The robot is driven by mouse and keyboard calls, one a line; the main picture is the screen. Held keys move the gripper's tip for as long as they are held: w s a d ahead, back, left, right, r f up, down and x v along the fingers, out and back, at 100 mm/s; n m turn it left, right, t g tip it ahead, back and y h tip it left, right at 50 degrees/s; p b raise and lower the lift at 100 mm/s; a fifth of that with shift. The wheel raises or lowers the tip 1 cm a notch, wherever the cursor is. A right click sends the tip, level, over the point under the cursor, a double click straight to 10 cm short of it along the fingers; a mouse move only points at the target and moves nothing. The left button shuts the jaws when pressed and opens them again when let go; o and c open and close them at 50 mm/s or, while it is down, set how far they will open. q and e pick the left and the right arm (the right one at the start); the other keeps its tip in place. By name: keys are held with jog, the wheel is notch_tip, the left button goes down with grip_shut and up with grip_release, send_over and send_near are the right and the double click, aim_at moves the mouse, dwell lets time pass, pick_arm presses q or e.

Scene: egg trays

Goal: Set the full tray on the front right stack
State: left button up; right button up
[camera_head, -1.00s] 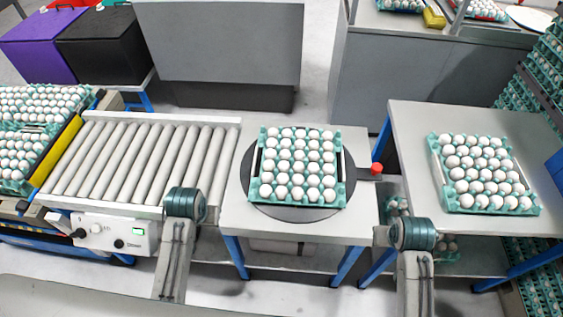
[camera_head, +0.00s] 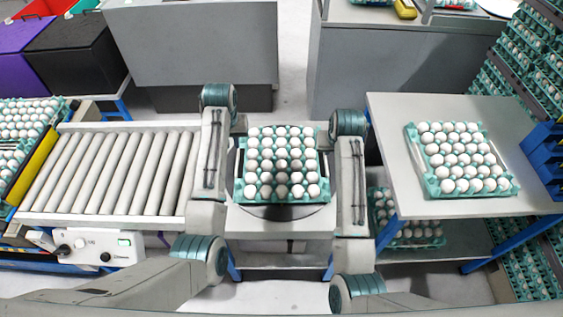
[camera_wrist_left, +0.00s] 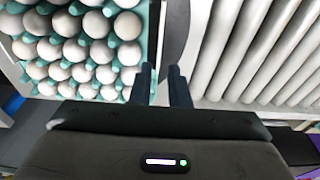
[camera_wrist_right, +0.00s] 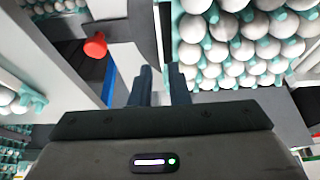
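The full tray (camera_head: 240,202), teal and packed with white eggs, is over the round dark turntable (camera_head: 283,214) in the head view. I cannot tell whether it rests there or is slightly raised. My left gripper (camera_wrist_left: 162,82) is at its left side bar and my right gripper (camera_wrist_right: 158,82) at its right side bar. In each wrist view the two fingers stand with a narrow gap at the pale bar along the tray's edge; whether they press on it is unclear. Another full tray (camera_head: 431,191) sits on the grey table (camera_head: 385,112) at right.
A roller conveyor (camera_head: 110,172) lies left, with stacked egg trays (camera_head: 25,122) at its far end. A red knob (camera_wrist_right: 95,45) is close to my right gripper. A shelf below the right table holds more eggs (camera_head: 405,230). Tall tray stacks (camera_head: 530,65) stand at far right.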

pick_arm(q)
jog(key=shift+f, duration=0.1)
